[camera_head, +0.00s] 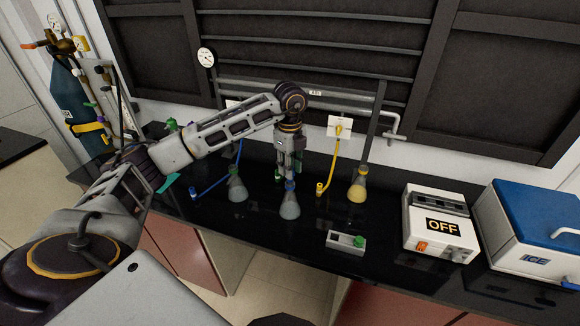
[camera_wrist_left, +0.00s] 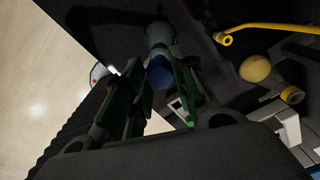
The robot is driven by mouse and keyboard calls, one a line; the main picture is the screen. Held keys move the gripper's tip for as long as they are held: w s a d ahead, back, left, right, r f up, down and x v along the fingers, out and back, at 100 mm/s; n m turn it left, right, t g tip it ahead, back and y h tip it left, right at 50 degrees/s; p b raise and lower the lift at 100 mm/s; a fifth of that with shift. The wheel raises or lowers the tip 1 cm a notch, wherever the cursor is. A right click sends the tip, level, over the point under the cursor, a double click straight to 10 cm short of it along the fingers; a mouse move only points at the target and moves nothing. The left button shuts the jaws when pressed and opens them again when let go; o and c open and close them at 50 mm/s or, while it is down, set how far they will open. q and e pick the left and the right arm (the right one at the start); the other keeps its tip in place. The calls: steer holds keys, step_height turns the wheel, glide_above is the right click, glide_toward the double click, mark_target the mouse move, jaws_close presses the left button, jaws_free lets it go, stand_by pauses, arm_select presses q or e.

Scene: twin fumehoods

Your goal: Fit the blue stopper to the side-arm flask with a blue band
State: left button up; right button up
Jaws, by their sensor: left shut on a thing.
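My left gripper (camera_head: 290,178) points down over the middle flask (camera_head: 289,208), which holds pale liquid and stands upright on the black bench. The gripper is shut on the blue stopper (camera_wrist_left: 161,76), which shows between the green fingers in the left wrist view. The stopper is lined up with the neck of the flask (camera_wrist_left: 160,35). Blue also shows at the neck in the head view, but I cannot tell band from stopper there, or whether the stopper is seated. My right gripper is not in view.
A pale flask (camera_head: 237,192) stands left and a yellow flask (camera_head: 357,190) right. A blue hose (camera_head: 213,186) and a yellow hose (camera_head: 333,165) lie nearby. In front are a small holder (camera_head: 338,242) with a green stopper (camera_head: 359,241), an OFF-labelled device (camera_head: 425,240) and an ice box (camera_head: 520,255).

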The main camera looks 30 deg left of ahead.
arm_select(q)
steer(key=shift+f+b, duration=1.1)
steer(key=shift+f, duration=0.75)
stand_by(0.6)
steer(key=o, duration=0.9)
steer(key=shift+r, duration=0.15)
steer(key=shift+r, duration=5.85)
